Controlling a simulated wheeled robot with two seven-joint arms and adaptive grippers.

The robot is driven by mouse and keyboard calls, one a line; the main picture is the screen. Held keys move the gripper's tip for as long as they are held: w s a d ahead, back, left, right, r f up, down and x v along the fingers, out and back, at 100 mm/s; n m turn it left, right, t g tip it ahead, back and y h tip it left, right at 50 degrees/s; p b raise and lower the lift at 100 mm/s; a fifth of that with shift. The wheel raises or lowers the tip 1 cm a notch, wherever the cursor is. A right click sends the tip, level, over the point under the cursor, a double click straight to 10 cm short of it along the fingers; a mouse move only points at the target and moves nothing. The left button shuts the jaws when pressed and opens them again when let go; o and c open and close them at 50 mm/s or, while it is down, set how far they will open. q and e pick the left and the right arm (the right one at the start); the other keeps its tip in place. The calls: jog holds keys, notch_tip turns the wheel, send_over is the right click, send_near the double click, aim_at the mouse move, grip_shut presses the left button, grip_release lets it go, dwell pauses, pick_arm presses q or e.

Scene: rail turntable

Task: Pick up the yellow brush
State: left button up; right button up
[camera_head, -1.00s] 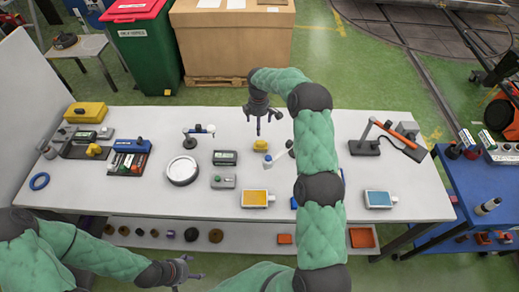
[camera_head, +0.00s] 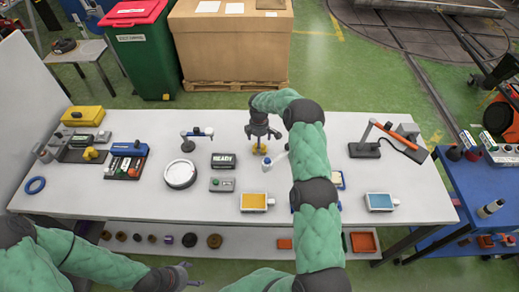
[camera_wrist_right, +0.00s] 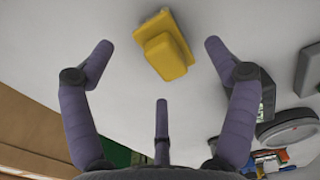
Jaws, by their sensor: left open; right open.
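The yellow brush (camera_head: 261,150), a blocky yellow piece on a wider yellow base, lies on the white table just under my right gripper (camera_head: 261,138), which partly hides it. In the right wrist view the brush (camera_wrist_right: 165,50) shows between the spread fingers of my right gripper (camera_wrist_right: 158,46). The fingers are open and apart from it, with white table showing on both sides. My left gripper (camera_head: 187,274) is open and empty, low in the head view in front of the table.
A small blue-and-white item (camera_head: 267,163) stands just in front of the brush. A box with a READY display (camera_head: 223,160) and a round white dish (camera_head: 181,174) are to the left. A yellow-screened device (camera_head: 257,202) lies nearer. A lamp-like stand (camera_head: 365,149) is to the right.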

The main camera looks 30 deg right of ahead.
jog(key=shift+d+f, duration=0.1)
jog(key=shift+f, duration=1.3)
jog(key=c, duration=1.3)
jog(key=shift+o, duration=0.2)
notch_tip(320, 180, up, 10)
jog(key=shift+r, duration=0.1)
